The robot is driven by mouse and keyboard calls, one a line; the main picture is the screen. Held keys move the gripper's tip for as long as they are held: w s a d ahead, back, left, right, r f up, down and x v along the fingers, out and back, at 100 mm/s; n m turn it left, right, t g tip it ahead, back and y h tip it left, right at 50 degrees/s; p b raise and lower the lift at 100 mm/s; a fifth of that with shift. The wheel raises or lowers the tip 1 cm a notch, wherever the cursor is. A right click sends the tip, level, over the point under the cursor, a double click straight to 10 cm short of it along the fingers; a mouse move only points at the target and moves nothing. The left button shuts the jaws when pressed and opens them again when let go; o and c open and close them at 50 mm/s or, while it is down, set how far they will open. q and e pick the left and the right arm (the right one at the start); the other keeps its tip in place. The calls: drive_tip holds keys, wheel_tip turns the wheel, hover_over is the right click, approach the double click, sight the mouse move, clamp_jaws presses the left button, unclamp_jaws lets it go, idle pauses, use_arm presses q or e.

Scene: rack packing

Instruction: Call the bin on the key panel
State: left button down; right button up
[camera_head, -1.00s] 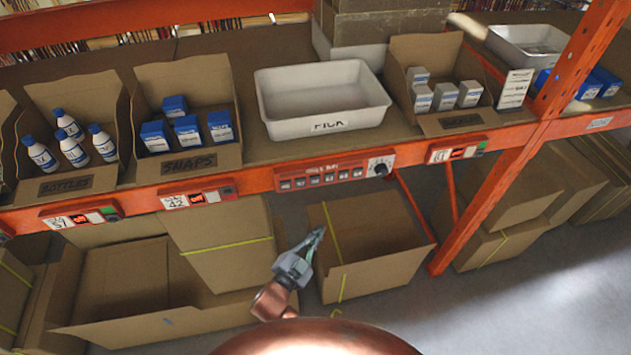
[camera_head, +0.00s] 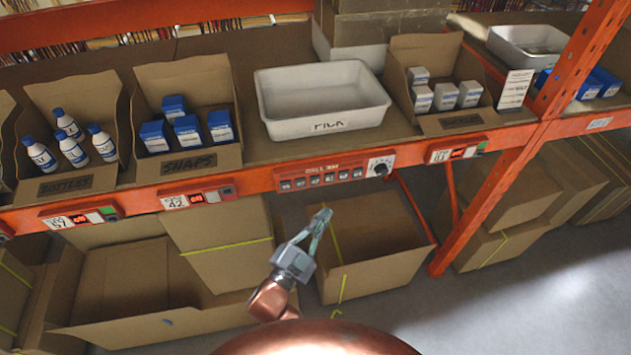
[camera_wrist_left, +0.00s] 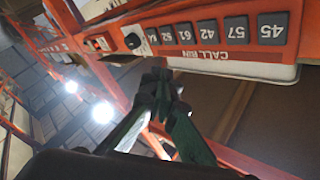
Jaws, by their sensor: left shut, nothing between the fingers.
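The key panel (camera_head: 322,178) is a red strip on the orange shelf beam, below the white PICK tray, with a row of dark keys and a round dial (camera_head: 379,166) at its right end. In the left wrist view the panel (camera_wrist_left: 215,45) shows upside down, lettered CALL BIN, with keys reading 45, 57, 42, 61 and others. My left gripper (camera_head: 322,215) is shut and empty, pointing up, a little below the panel. Its fingertips (camera_wrist_left: 160,82) appear below the keys in the wrist view; no contact is visible. My right gripper is not in view.
The PICK tray (camera_head: 284,128) is empty. Open boxes of bottles (camera_head: 83,178) and snaps (camera_head: 213,159) stand to its left, and a box of small cartons (camera_head: 426,125) to its right. Cardboard boxes (camera_head: 385,258) fill the floor under the shelf. An orange upright (camera_head: 497,185) stands at right.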

sight(315, 181)
use_arm(q)
drive_tip(key=shift+w+a, duration=0.35)
drive_tip(key=shift+w, duration=1)
drive_tip(key=shift+w+a, duration=0.35)
drive_tip(key=shift+w, duration=1)
drive_tip(key=shift+w+a, duration=0.35)
drive_tip(key=shift+w, duration=1)
drive_tip(key=shift+w, duration=0.2)
drive_tip(key=shift+w+a, duration=0.15)
drive_tip(key=shift+w, duration=0.1)
